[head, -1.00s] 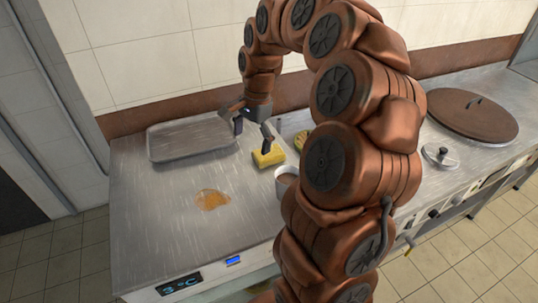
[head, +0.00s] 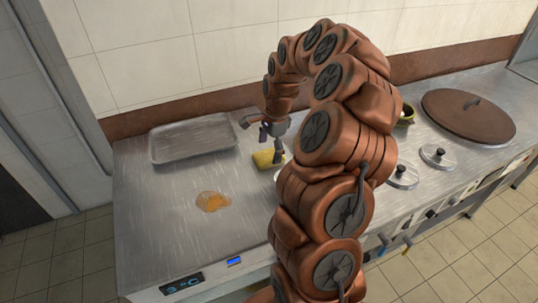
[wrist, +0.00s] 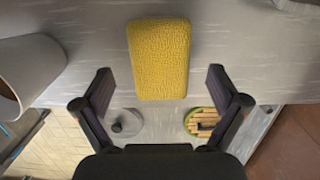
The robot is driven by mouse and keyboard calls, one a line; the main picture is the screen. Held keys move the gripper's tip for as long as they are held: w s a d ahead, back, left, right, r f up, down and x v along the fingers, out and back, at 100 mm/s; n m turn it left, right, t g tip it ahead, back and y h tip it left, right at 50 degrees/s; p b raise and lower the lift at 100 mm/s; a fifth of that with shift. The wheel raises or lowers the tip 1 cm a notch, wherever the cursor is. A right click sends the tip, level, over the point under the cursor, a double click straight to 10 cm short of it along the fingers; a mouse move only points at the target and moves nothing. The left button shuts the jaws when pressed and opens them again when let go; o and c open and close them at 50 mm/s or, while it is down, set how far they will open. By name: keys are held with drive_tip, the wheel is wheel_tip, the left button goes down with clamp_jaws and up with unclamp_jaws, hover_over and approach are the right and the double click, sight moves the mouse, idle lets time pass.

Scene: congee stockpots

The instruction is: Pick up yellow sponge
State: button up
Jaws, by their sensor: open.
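The yellow sponge (wrist: 159,58) lies on the steel counter. In the wrist view it sits centred just beyond the fingertips of my gripper (wrist: 160,80), and its near end reaches between the tip lines. My gripper is open and empty, with a finger on each side. In the head view the sponge (head: 264,159) is partly hidden by my gripper (head: 262,140), which is above and close to it. I cannot tell whether a finger touches it.
A steel tray (head: 193,139) lies behind left. An orange spill (head: 212,201) is on the counter (head: 160,225) front left. A light cup (wrist: 30,72) stands beside the sponge. Round lids (head: 438,156) and a large brown lid (head: 468,117) are to the right.

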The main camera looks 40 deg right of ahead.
drive_tip(key=shift+a+f, duration=0.2)
drive_tip(key=shift+f, duration=1)
drive_tip(key=shift+c, duration=0.3)
drive_tip(key=c, duration=1.2)
